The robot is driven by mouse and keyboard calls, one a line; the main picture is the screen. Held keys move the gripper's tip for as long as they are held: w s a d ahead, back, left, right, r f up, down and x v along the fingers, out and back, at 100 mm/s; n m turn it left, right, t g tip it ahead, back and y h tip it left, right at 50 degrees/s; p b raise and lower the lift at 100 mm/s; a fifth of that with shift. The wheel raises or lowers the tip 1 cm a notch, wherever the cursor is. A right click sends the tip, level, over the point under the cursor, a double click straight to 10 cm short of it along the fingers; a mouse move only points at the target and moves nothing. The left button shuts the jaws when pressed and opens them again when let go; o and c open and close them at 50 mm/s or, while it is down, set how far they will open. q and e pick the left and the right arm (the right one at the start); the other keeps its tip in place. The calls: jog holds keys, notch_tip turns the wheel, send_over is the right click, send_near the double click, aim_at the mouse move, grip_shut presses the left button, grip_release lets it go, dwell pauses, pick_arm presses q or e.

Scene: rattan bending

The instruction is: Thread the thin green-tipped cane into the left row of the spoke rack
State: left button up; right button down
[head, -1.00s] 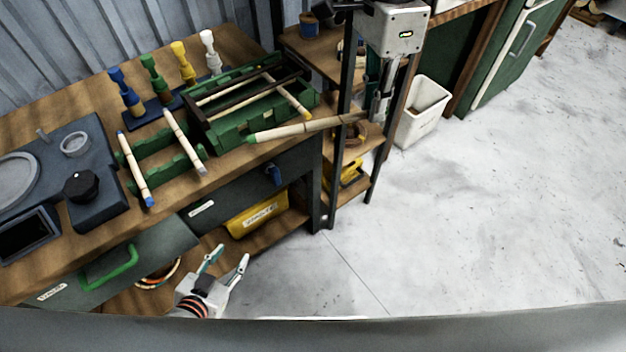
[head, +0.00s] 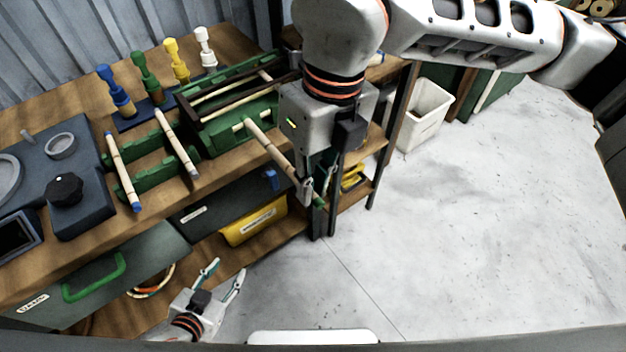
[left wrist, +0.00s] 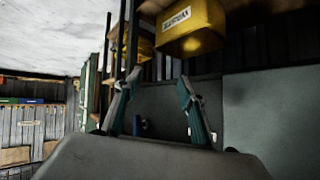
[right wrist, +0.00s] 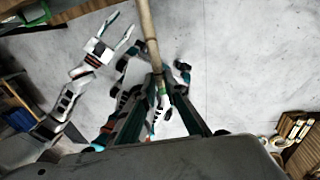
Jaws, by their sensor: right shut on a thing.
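A thin pale cane (head: 262,141) hangs slanted in front of the bench, its green tip (head: 319,203) at the lower right end. My right gripper (head: 308,188) is shut on it near that tip. In the right wrist view the cane (right wrist: 149,40) runs up out of the picture from between the fingertips (right wrist: 160,88). A green slotted frame with dark bars (head: 213,137) stands on the bench behind the cane, partly hidden by my right arm. A low green two-rail stand (head: 150,178) holds two canes. I cannot tell which is the spoke rack. My left gripper (head: 222,273) is open and empty, low before the bench.
Blue, green, yellow and white pegs (head: 143,70) stand at the back. A dark device with a knob (head: 66,189) is on the left. A yellow bin (head: 252,226) sits on the lower shelf. A white bin (head: 424,112) stands right. The floor (head: 470,240) is clear.

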jog(key=shift+f+b, duration=0.7)
jog(key=shift+f, duration=0.5)
pick_arm(q)
jog(key=shift+s+a+f+b, duration=0.1)
jog(key=shift+a+f+b, duration=0.05)
jog(key=shift+f+b, duration=0.4)
jog(key=shift+s+a+f+b, duration=0.15)
jog(key=shift+f+b, duration=0.15)
jog(key=shift+f, duration=0.35)
pick_arm(e)
jog(key=shift+w+a+f, duration=0.15)
jog(key=shift+w+f, duration=0.05)
jog(key=shift+f, duration=0.75)
jog(key=shift+w+a+f, duration=0.15)
jog(key=shift+w+f, duration=0.05)
jog(key=shift+f, duration=0.75)
pick_arm(q)
jog(key=shift+f, duration=0.1)
pick_arm(e)
jog(key=shift+w+a, duration=0.1)
jog(key=shift+w, duration=0.05)
jog(key=shift+w+a, duration=0.3)
jog(key=shift+w, duration=0.15)
jog(key=shift+w+a, duration=0.1)
jog(key=shift+w+a, duration=0.5)
jog(key=shift+w, duration=0.15)
jog(key=shift+w+a, duration=0.45)
jog(key=shift+w, duration=0.2)
jog(key=shift+f, duration=0.1)
